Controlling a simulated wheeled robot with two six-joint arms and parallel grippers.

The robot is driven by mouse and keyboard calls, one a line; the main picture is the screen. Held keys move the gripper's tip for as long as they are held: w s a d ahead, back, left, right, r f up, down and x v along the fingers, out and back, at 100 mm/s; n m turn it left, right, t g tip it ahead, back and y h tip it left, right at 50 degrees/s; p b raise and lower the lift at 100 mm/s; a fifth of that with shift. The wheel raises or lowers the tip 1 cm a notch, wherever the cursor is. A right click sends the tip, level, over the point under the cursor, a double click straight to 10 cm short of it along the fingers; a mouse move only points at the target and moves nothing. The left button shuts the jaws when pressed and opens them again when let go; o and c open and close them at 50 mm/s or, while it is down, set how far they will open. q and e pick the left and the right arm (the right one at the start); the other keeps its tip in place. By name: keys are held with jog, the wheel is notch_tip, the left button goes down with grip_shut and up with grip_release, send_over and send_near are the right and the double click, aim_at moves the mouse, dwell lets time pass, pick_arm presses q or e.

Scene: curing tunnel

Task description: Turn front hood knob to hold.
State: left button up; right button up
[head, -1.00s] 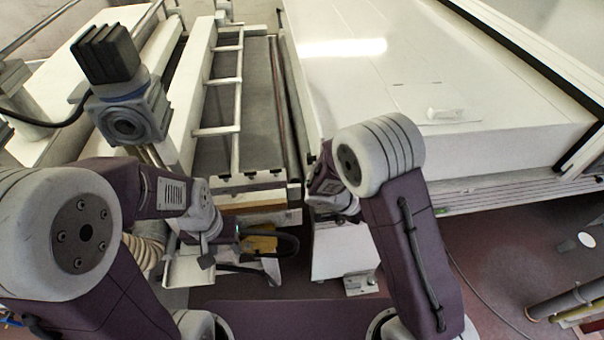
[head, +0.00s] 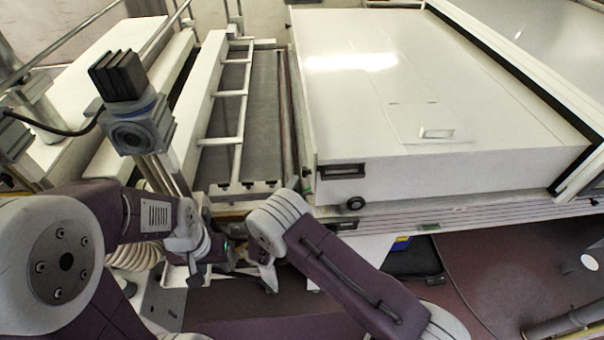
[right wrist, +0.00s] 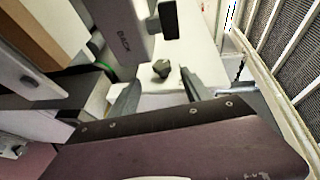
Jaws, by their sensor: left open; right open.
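The white hood (head: 470,172) fills the right side of the head view. A round black knob (head: 355,203) sits low on its front face, below a dark recessed handle (head: 343,170). My right gripper (head: 268,280) is low, left of and apart from that knob, small and partly hidden by my arm. In the right wrist view its open fingers (right wrist: 160,90) have a small dark lobed knob (right wrist: 161,68) on a white surface between and beyond them, untouched. I cannot tell whether both views show the same knob. My left gripper (head: 195,275) is open and empty, beside the right one.
A grey conveyor bed (head: 258,120) with a white ladder-like rail (head: 238,120) runs left of the hood. A post with a grey clamp block (head: 140,125) stands further left. In the right wrist view, a grey part marked "BACK" (right wrist: 118,30) hangs close above the fingers.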

aim_at(306, 172)
jog(key=p+x, duration=0.2)
jog(key=x, duration=0.5)
jog(key=shift+w+d, duration=0.3)
jog(key=shift+s+a+r, duration=0.15)
jog(key=shift+s, duration=0.15)
jog(key=shift+c, duration=0.9)
pick_arm(q)
jog(key=r, duration=0.1)
jog(key=s+r, duration=0.1)
jog(key=shift+a+r, duration=0.1)
jog(key=shift+r, duration=0.3)
pick_arm(e)
jog(key=shift+r, duration=0.1)
grip_shut()
